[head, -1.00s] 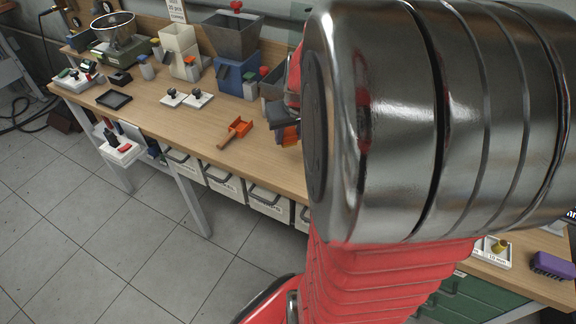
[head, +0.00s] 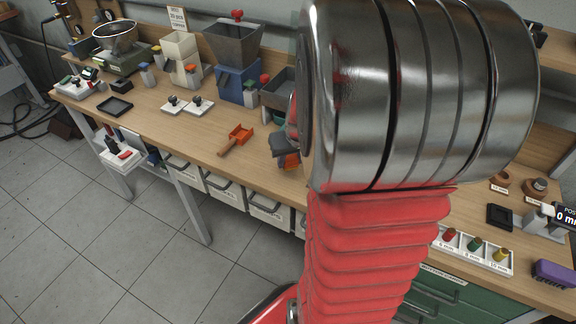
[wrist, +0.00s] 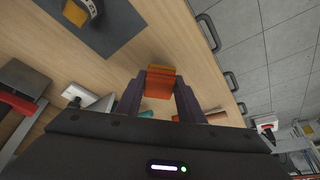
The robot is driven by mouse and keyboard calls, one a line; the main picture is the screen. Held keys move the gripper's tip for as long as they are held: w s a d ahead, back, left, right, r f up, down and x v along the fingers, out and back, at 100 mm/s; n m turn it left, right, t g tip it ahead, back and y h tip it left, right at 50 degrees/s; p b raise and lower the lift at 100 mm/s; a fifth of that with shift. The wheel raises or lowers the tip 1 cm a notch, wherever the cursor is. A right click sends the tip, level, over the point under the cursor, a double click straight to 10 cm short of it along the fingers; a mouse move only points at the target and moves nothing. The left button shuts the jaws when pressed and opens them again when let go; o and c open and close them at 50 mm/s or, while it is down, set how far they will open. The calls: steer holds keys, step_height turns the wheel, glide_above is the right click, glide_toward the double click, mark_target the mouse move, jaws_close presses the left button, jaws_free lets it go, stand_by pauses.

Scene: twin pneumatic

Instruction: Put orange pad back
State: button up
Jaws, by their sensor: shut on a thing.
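The orange pad (wrist: 161,86) is a small orange block between the two dark fingers of my gripper (wrist: 160,76) in the wrist view. My gripper is shut on it, with the bench surface behind. In the head view my gripper (head: 284,146) shows only partly beside my large metal arm joint. A bit of orange (head: 290,162) shows at its lower end, over the front part of the bench. How far the pad is above the wood is hard to tell.
An orange scoop (head: 239,136) lies left of my gripper on the wooden bench (head: 190,128). A blue-based hopper (head: 235,75) stands behind. A grey mat (wrist: 108,38) carries a yellow block (wrist: 75,13). A white tray with coloured pegs (head: 475,246) is at right.

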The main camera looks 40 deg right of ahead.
mark_target(291, 168)
steer(key=shift+f, duration=1.85)
steer(key=shift+f, duration=0.1)
steer(key=o, duration=1.1)
steer(key=v, duration=1.2)
